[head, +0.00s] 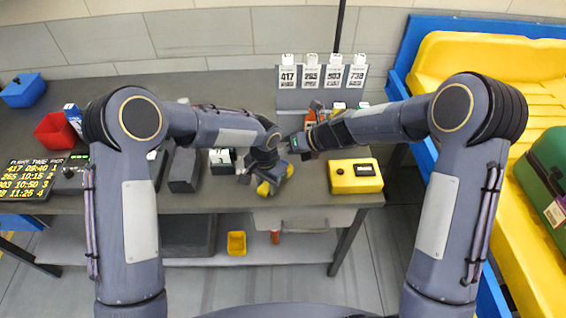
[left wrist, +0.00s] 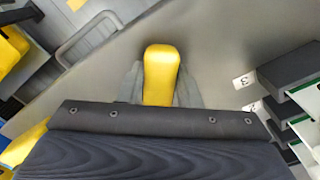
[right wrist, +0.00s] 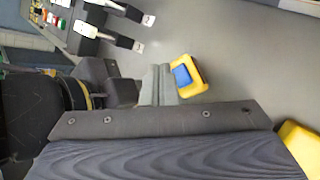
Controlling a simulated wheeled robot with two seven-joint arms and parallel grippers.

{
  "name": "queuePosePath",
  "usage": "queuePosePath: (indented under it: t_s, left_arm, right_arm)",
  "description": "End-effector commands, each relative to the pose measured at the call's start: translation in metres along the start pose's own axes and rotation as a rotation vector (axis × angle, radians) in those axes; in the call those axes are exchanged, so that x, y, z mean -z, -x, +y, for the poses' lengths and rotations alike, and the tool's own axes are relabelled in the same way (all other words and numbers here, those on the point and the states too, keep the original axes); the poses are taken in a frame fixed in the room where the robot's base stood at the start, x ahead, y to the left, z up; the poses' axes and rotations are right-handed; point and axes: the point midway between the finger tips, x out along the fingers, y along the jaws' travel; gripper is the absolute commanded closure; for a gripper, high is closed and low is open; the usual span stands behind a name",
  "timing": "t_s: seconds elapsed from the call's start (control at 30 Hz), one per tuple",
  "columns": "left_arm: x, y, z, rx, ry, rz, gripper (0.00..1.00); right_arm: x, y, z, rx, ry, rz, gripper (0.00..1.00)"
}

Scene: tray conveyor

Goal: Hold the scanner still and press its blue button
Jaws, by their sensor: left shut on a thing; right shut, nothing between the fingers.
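The yellow scanner (head: 263,188) is held over the front of the grey bench. My left gripper (head: 270,180) is shut on it. In the left wrist view a rounded yellow part of the scanner (left wrist: 161,75) stands between the two grey fingers. In the right wrist view the scanner's blue button (right wrist: 182,75) faces up on the yellow body. My right gripper (right wrist: 160,85) is shut and empty, its fingertips just left of the scanner. Whether they touch it I cannot tell.
A yellow box with a small display (head: 355,176) stands on the bench to the right. Numbered tags (head: 333,75) hang on a rack behind. Dark blocks (head: 184,168) stand to the left. A red bin (head: 55,131) and a departure board (head: 38,178) are at the far left.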

Motion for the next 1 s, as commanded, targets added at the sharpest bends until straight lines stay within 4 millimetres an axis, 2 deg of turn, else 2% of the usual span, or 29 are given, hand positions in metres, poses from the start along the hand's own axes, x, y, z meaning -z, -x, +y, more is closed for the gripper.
queuePosePath:
  t_s: [0.37,1.0]
  left_arm:
    - [0.0,0.0,0.0,0.0,0.0,0.001,0.99]
    - [0.0,0.0,0.0,0.0,0.0,0.001,0.99]
  right_arm:
    - [-0.016,0.022,0.016,0.0,0.0,-0.001,1.0]
    - [-0.017,0.023,0.016,0.0,-0.001,-0.001,1.0]
